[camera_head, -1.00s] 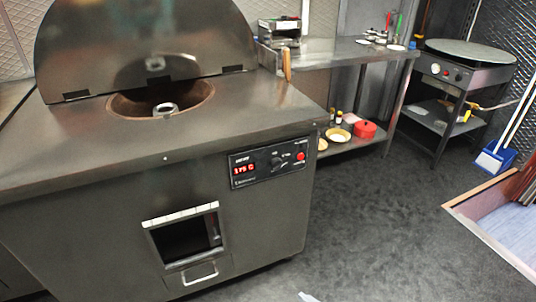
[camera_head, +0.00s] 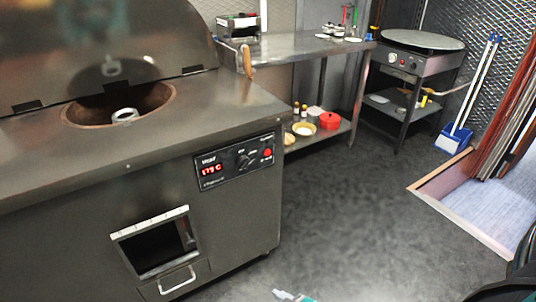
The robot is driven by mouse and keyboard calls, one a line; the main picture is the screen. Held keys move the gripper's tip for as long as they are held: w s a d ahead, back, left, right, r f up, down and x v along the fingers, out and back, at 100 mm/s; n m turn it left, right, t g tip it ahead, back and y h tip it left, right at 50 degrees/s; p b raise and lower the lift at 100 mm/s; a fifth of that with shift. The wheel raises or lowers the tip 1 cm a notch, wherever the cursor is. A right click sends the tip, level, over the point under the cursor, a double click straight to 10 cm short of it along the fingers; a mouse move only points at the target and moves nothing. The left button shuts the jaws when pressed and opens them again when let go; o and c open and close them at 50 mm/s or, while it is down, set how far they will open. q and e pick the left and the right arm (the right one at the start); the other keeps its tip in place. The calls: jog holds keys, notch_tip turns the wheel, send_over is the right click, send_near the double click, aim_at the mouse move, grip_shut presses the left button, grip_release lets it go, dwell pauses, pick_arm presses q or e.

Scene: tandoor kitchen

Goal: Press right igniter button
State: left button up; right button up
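The tandoor's control panel (camera_head: 235,162) is on its front face, with a lit red display, a dark knob and a round red button (camera_head: 267,153) at its right end. The round griddle stove (camera_head: 420,60) stands at the back right. I cannot tell which is the right igniter button. A small pale and teal tip (camera_head: 290,297) shows at the bottom edge, seemingly part of my gripper, far from both panels. Its opening is cut off.
A steel table (camera_head: 310,48) with a red pot (camera_head: 329,121) on its lower shelf stands between tandoor and griddle. A blue dustpan (camera_head: 453,138) and a raised wooden frame (camera_head: 440,200) are at the right. The dark floor in the middle is clear.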

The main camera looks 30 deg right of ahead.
grip_shut()
dwell(0.3)
jog(key=shift+s+f, duration=0.1)
dwell(1.0)
